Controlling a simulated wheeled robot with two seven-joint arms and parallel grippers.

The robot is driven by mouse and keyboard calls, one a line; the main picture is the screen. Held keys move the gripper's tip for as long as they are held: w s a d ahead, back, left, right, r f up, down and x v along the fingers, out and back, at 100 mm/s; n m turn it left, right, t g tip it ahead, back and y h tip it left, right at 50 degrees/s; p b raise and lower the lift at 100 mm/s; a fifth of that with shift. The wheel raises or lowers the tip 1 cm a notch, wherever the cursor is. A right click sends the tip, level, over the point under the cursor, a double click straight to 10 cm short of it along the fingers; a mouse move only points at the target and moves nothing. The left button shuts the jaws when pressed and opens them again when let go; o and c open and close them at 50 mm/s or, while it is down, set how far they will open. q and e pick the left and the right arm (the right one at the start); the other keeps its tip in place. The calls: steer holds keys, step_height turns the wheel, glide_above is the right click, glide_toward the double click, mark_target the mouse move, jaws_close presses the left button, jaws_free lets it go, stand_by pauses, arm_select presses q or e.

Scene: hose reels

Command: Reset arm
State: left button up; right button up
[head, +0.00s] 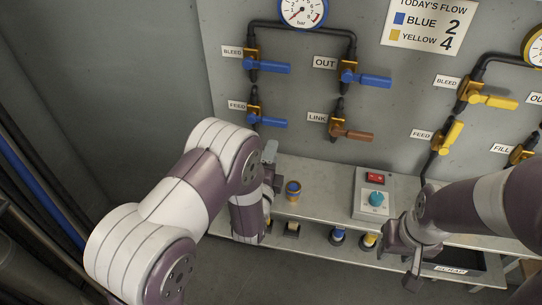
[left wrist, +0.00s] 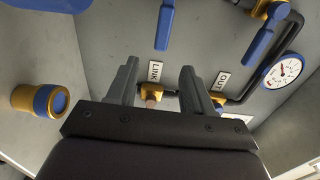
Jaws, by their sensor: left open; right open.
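My left gripper (head: 272,172) is in front of the wall panel, partly hidden by my own arm in the head view. In the left wrist view its two fingers (left wrist: 160,85) stand apart with nothing held between them. The LINK valve, with a brown handle (head: 352,134), shows between and beyond the fingers in the left wrist view (left wrist: 152,96). My right gripper (head: 412,268) points down at the front of the shelf, near the scrap bin. It is open, and I see nothing in it.
Blue-handled valves (head: 362,78) and yellow-handled valves (head: 487,99) stick out from the wall. A blue and yellow fitting (head: 293,191) stands on the shelf near my left gripper. A control box (head: 371,196) with a teal knob sits to its right. A dark scrap bin (head: 463,262) is at lower right.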

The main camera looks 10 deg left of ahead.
stand_by(0.3)
arm_select(q)
steer(key=s+f+n+g+p, duration=0.1)
steer(key=s+f+n+g, duration=0.85)
steer(key=n+g, duration=0.2)
steer(key=s+a+r+n+g+p, duration=0.2)
steer(key=s+a+r+n, duration=0.1)
steer(key=s+r, duration=0.3)
steer(key=s+a+r+n+g+p, duration=0.2)
steer(key=s+r, duration=0.4)
steer(key=r, duration=0.4)
steer(key=shift+a+r+n+g+y, duration=0.35)
steer(key=shift+a+n+g, duration=0.2)
steer(key=shift+a+n, duration=0.45)
steer(key=shift+s, duration=0.1)
